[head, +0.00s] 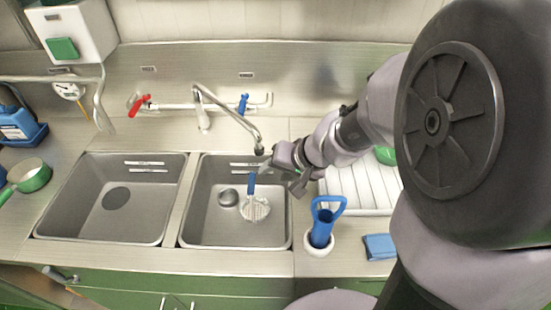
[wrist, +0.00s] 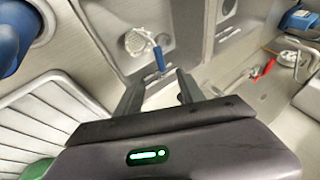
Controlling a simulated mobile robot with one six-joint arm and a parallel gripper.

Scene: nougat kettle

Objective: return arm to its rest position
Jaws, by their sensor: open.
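My gripper (head: 281,172) is over the right edge of the right sink basin (head: 205,228), at the end of my arm reaching in from the right. In the wrist view its two fingers (wrist: 160,88) are spread apart with nothing between them. A blue-handled strainer-like utensil (head: 255,209) with a round pale head lies in the right basin, just left of the gripper. It also shows beyond the fingertips in the wrist view (wrist: 138,42). The gap between its handle and the fingers is hard to judge.
A tap (head: 228,108) arches over the right basin close to my gripper. A white ribbed drainer (head: 352,188) lies under my arm. A white pot with a blue-handled tool (head: 322,224) and a blue sponge (head: 379,246) stand at the front. The left basin (head: 95,220) is empty.

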